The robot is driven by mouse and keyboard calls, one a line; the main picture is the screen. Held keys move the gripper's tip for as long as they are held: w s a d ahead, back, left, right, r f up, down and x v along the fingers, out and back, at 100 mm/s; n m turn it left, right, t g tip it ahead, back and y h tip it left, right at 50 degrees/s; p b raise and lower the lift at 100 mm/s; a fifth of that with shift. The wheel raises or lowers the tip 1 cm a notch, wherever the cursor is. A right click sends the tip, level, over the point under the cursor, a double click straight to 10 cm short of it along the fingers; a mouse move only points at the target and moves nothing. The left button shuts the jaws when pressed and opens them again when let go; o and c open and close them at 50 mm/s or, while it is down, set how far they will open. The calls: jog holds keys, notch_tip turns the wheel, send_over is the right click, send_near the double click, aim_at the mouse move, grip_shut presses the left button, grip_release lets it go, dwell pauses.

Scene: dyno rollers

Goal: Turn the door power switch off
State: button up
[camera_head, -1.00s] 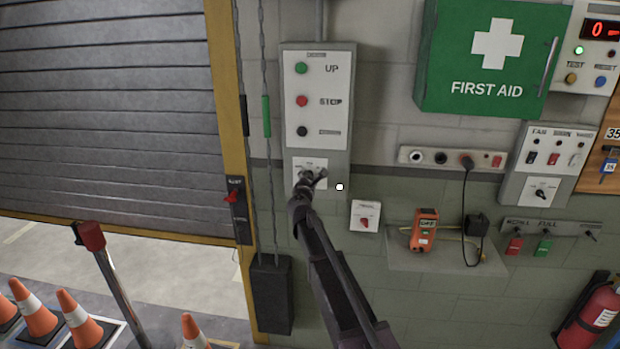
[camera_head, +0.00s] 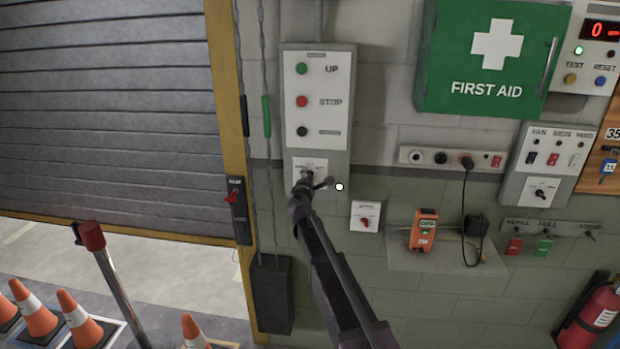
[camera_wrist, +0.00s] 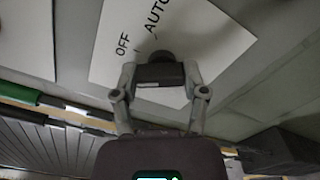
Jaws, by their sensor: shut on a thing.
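The door power switch sits on a white plate (camera_head: 316,164) at the bottom of the grey door control box (camera_head: 345,120). In the wrist view the plate (camera_wrist: 205,35) carries the words OFF and AUTO, tilted in the picture. The dark switch knob (camera_wrist: 160,58) shows between my fingers. My gripper (camera_wrist: 159,76) is shut on the knob, one finger on each side of its dark handle. In the head view my gripper (camera_head: 314,184) covers the lower part of the plate, and the knob's pointing direction cannot be told.
Green, red and black buttons sit above on the same box. Hanging chains (camera_head: 267,190) and a red-handled door lock (camera_head: 236,205) are at left. A small red-knob switch (camera_head: 366,217) and a shelf with an orange device (camera_head: 424,230) are close at right.

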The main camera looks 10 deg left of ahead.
jog(key=m, duration=0.6)
dwell(0.4)
jog(key=o, duration=1.2)
jog(key=shift+c, duration=0.2)
jog(key=s, duration=1.2)
jog(key=shift+a, duration=0.25)
